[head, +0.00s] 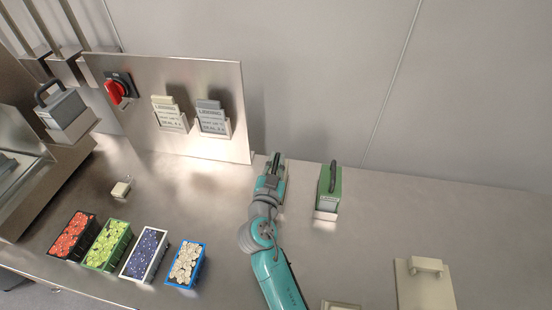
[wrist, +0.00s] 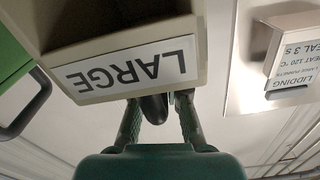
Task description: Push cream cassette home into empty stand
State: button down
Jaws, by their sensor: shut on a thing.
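A cream body with a "LARGE" label (wrist: 132,70), which I take for the cream cassette, fills the upper middle of the wrist view, label upside down. My gripper (wrist: 158,106) is shut at its near edge, with a dark rounded part, apparently its handle, between the fingers. In the head view my gripper (head: 272,166) is low over the back of the bench, and my arm hides most of what it holds. I cannot make out the empty stand or how deep the cassette sits.
A green cassette (head: 329,184) with a dark handle stands close on the right. An upright panel (head: 205,80) with a red switch (head: 117,90) and card holders stands behind left. Several punnets (head: 145,252) line the front left. A cream lidded plate (head: 425,287) lies front right.

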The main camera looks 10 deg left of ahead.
jog(key=c, duration=1.1)
grip_release()
jog(key=s, duration=1.2)
jog(key=shift+a, duration=0.25)
jog(key=shift+r, duration=0.1)
